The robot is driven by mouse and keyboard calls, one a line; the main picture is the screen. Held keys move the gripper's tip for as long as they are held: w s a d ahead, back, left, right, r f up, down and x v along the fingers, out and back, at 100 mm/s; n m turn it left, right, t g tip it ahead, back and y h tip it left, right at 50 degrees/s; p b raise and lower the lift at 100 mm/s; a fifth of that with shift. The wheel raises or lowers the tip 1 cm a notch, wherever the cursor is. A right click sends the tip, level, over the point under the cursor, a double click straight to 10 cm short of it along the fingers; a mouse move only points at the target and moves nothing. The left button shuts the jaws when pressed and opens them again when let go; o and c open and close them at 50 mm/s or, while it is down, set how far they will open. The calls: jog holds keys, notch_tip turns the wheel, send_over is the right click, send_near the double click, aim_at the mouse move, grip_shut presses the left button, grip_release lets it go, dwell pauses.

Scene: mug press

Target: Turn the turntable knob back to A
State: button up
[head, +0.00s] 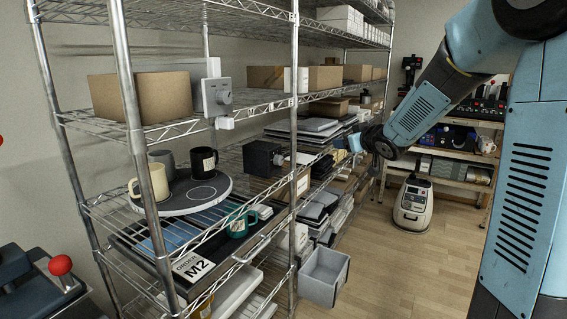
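A grey control box with a round knob (223,97) is fixed at the shelf post, beside a cardboard box on the upper shelf. Its markings are too small to read. The round grey turntable (188,207) sits on the shelf below. On it stand a cream mug (150,184), a dark grey mug (163,160) and a black mug (203,163) with a white label.
Wire shelf posts (294,140) stand between the shelf bays. A card reading "ORDER M2" (191,267) is at the lower shelf front. A grey bin (324,276) and a wheeled machine (412,205) stand on the floor. The wooden floor between them is clear.

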jog(key=w+a+f+n+g+y, duration=0.1)
jog(key=w+a+f+n+y, duration=0.1)
jog(key=w+a+f+y, duration=0.25)
jog(key=n+g+y, duration=0.3)
jog(key=g+y, duration=0.1)
jog(key=y, duration=0.3)
send_near(281, 160)
jog(key=x, duration=0.9)
jog(key=shift+w+f, duration=0.1)
jog(key=shift+f, duration=0.05)
jog(key=shift+c, duration=0.5)
jog(key=c, duration=1)
jog(key=shift+o, duration=0.2)
